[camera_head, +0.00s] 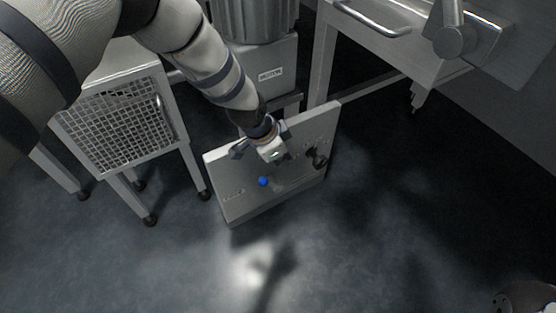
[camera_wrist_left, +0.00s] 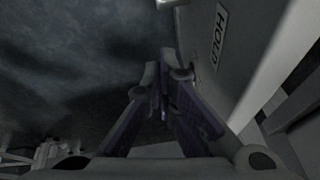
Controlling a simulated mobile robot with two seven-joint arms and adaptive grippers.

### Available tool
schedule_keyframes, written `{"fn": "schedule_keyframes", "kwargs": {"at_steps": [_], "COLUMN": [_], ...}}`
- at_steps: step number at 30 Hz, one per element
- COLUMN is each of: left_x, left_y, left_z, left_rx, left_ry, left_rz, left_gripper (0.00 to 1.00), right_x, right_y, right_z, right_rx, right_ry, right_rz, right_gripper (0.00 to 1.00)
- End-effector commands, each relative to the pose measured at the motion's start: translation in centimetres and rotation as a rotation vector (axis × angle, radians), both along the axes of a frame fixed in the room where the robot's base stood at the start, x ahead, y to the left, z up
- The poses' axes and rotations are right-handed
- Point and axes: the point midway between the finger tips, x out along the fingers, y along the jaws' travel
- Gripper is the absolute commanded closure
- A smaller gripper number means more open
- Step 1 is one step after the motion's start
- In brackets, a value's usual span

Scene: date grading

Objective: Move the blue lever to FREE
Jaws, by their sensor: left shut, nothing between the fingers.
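The blue lever shows as a round blue knob (camera_head: 263,181) on the front of a grey panel (camera_head: 245,208) in the head view. The panel has a small label on its left and another towards its upper right, both too small to read there. My left gripper (camera_head: 270,152) is at the panel, just above the blue knob in the picture. In the left wrist view its fingers (camera_wrist_left: 160,95) are shut with nothing between them, and a HOLD label (camera_wrist_left: 219,35) is on the panel beside them. I cannot tell whether the gripper touches the panel.
A dark knob-like part (camera_head: 317,158) is at the panel's right. A mesh-fronted cabinet (camera_head: 118,118) stands to the left. A large grey drum (camera_head: 255,18) on a stand is behind the panel. A metal table (camera_head: 385,60) is at the upper right. Floor in front is clear.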

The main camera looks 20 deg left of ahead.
Motion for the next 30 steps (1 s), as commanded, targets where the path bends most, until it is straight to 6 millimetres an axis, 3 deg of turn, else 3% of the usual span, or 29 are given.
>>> {"fn": "schedule_keyframes", "kwargs": {"at_steps": [1, 8, 16, 30], "left_x": [0.2, 1.8, -0.1, -0.3], "left_y": [-0.3, -1.1, 1.3, 1.4], "left_z": [-1.9, -6.4, -7.5, -7.6], "left_rx": [0.000, 0.001, 0.000, -0.003], "left_ry": [0.006, 0.005, 0.002, -0.003], "left_rz": [-0.001, -0.002, 0.001, 0.000], "left_gripper": [1.00, 1.00, 1.00, 1.00], "right_x": [-0.4, -1.3, -1.4, -1.4], "right_y": [0.0, -0.1, -0.2, -0.2], "right_z": [-0.7, -2.4, -2.2, -2.2], "right_rx": [0.000, 0.003, 0.003, 0.002], "right_ry": [0.017, 0.064, 0.067, 0.066], "right_rz": [0.001, 0.007, 0.009, 0.008], "right_gripper": [0.60, 0.60, 0.60, 0.60]}}
